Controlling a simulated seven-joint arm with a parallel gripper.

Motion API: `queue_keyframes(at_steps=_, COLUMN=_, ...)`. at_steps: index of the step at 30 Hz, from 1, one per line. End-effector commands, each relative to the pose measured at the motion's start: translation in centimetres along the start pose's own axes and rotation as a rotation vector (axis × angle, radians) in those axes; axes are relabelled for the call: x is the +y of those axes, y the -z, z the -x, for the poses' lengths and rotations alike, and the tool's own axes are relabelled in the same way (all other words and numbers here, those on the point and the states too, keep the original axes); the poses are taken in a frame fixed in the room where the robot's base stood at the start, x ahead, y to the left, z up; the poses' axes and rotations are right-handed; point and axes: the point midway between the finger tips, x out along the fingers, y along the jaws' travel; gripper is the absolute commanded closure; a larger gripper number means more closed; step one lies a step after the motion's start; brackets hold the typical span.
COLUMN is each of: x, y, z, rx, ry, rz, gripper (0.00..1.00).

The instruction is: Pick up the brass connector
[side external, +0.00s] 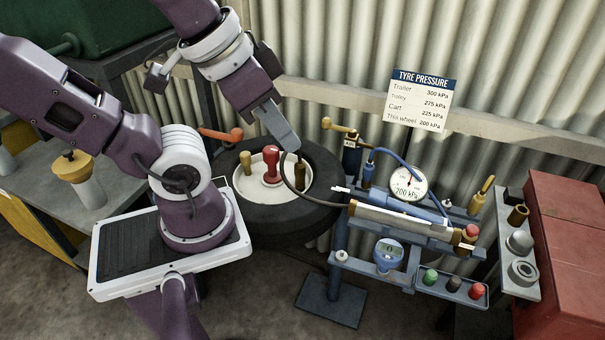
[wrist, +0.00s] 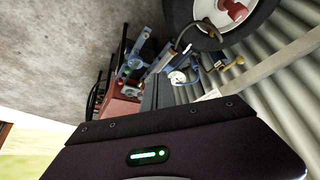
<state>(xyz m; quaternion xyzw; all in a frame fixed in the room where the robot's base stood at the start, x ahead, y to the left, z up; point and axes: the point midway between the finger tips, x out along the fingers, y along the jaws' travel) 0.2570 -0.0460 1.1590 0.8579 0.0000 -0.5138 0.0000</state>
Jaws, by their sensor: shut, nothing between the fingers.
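A dark brass cylinder (side external: 300,173), which looks like the brass connector, stands upright on the right side of the pale wheel hub (side external: 272,198). A black hose (side external: 286,182) curves from its top down to the pump stand. My gripper (side external: 292,146) is shut and empty just above the cylinder, pointing down; I cannot tell whether they touch. In the wrist view the fingers (wrist: 157,92) are closed together, and the brass cylinder cannot be made out clearly. Another short brass cylinder (side external: 517,215) sits on the grey shelf at the right.
A red knob (side external: 271,160) and a yellow knob (side external: 246,162) stand on the hub beside my gripper, inside the black tyre (side external: 250,222). The pressure gauge (side external: 408,184) and blue pump stand are to the right. A corrugated wall (side external: 520,80) closes the back.

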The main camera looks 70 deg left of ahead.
Motion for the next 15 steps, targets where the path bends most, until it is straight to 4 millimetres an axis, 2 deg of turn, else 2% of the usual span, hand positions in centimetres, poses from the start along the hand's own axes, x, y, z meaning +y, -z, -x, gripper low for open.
queue_keyframes(at_steps=10, x=0.00, y=0.00, z=0.00, rx=0.000, ry=0.000, rz=0.000, gripper=1.00)
queue_keyframes(at_steps=11, x=0.00, y=0.00, z=0.00, rx=0.000, ry=0.000, rz=0.000, gripper=0.96)
queue_keyframes(at_steps=15, x=0.00, y=0.00, z=0.00, rx=0.000, ry=0.000, rz=0.000, gripper=0.69)
